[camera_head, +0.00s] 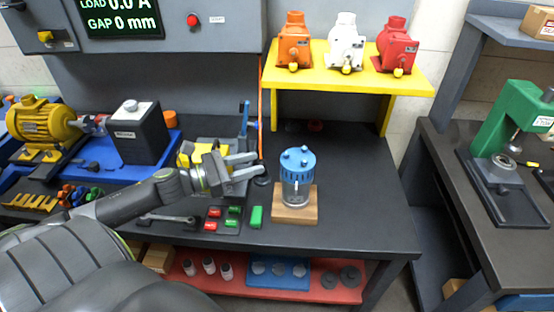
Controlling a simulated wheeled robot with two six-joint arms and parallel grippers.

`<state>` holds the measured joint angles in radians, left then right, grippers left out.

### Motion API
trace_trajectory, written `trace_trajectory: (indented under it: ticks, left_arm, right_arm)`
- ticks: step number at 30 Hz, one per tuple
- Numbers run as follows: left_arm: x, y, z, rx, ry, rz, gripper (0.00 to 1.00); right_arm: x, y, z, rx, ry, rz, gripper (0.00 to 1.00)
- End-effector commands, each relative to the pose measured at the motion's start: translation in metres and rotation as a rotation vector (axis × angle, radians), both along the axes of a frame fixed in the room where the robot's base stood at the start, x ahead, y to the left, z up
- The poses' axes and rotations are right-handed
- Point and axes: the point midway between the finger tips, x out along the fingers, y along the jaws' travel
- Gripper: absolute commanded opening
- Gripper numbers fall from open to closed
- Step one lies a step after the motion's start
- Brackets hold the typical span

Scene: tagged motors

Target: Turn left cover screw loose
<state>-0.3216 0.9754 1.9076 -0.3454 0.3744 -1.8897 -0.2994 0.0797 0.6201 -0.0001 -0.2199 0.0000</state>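A motor with a blue cover (297,163) and a clear, cylindrical body stands upright on a wooden block (295,212) on the dark bench. Small blue knobs stick up from the cover; the left cover screw (284,155) appears to be the knob at its left edge. My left gripper (259,163) is just left of the cover, at about its height in the picture. Its two grey fingers point right and are apart, with nothing seen between them. They do not appear to touch the motor. My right gripper is not in view.
A yellow shelf (350,65) behind holds orange, white and red tagged motors. Red and green blocks (256,216) and a wrench (168,218) lie on the bench in front of my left arm. A yellow motor (42,122) is at left. The bench right of the wooden block is clear.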

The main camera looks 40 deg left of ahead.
Motion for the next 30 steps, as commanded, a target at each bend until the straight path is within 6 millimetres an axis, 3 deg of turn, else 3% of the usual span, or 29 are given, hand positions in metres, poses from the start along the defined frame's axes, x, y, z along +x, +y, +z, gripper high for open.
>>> trace_trajectory:
  ticks: [6,30]
  left_arm:
    - [0.016,-0.009,0.001,-0.001,-0.006,0.004,0.37]
    - [0.062,-0.038,0.001,-0.002,-0.003,0.003,0.37]
  right_arm:
    - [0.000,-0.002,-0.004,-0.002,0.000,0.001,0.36]
    - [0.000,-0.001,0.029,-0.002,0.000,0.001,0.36]
